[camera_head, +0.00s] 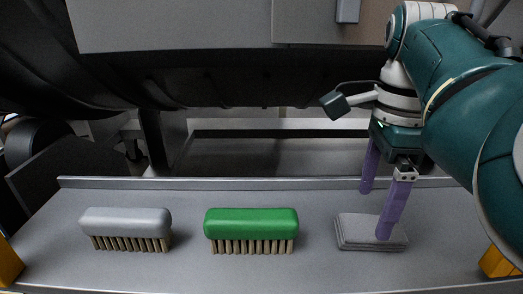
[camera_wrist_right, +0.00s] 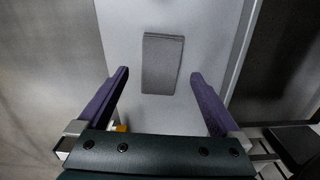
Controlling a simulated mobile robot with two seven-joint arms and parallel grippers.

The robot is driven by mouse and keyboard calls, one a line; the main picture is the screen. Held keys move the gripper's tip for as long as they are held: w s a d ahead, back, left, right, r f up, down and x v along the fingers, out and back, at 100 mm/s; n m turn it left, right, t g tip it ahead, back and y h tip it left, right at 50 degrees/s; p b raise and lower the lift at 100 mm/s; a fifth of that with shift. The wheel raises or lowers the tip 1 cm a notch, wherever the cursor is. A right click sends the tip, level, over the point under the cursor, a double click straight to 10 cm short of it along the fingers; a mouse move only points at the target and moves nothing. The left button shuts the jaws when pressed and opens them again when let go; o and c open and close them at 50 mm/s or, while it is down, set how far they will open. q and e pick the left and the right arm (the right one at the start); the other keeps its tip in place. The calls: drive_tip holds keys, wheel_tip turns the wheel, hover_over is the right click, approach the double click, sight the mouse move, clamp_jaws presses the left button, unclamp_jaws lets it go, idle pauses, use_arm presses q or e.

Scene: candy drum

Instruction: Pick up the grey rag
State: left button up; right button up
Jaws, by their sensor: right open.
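The grey rag (camera_head: 357,233) lies folded flat on the grey shelf at the right in the head view. It also shows in the right wrist view (camera_wrist_right: 162,63) as a grey rectangle, a little ahead of and between the fingers. My right gripper (camera_head: 376,212) is open and empty, with two purple fingers pointing down. In the head view the nearer finger overlaps the rag, and the other finger shows behind it. I cannot tell whether a finger touches the rag. In the right wrist view the open fingers (camera_wrist_right: 160,80) are apart, one on each side. My left gripper is not in view.
A green brush (camera_head: 251,224) and a grey brush (camera_head: 126,222) rest bristles down on the shelf (camera_head: 187,262), left of the rag. A raised lip (camera_head: 250,183) runs along the shelf's back edge. Yellow-orange blocks (camera_head: 8,262) show at the shelf's front corners. A dark drum hangs above.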

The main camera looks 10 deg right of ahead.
sight(371, 226)
drive_tip(key=f, duration=0.4)
drive_tip(key=shift+d+f+p, duration=0.3)
drive_tip(key=shift+d+f, duration=0.05)
drive_tip(key=c, duration=1.3)
wheel_tip(371, 226, up, 10)
drive_tip(key=shift+r+b, duration=0.1)
drive_tip(key=shift+b, duration=0.35)
